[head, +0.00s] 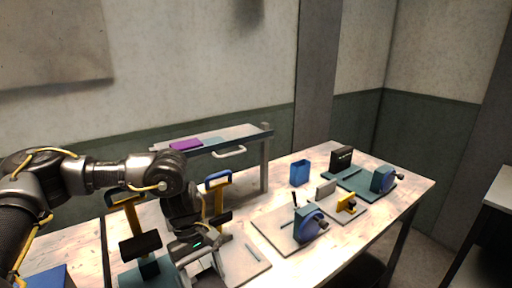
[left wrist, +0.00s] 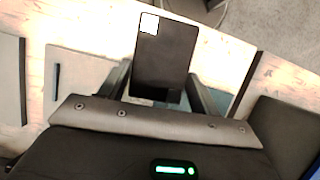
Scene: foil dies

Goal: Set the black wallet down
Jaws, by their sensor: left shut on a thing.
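The black wallet (left wrist: 165,52) is a dark flat rectangle with a small white square in one corner, in the left wrist view. My left gripper (left wrist: 162,84) is shut on it, with one finger on each side. In the head view my left gripper (head: 205,260) points down low over the near end of the table, beside the levered presses. I cannot clearly make out the wallet there, nor whether it touches the surface below. My right gripper is in neither view.
The wooden table (head: 265,213) carries presses with yellow levers close around my left arm. A blue box (head: 299,173), a black upright block (head: 341,158) and blue-wheeled devices stand further right. A raised shelf (head: 222,139) with a purple item (head: 185,145) is behind.

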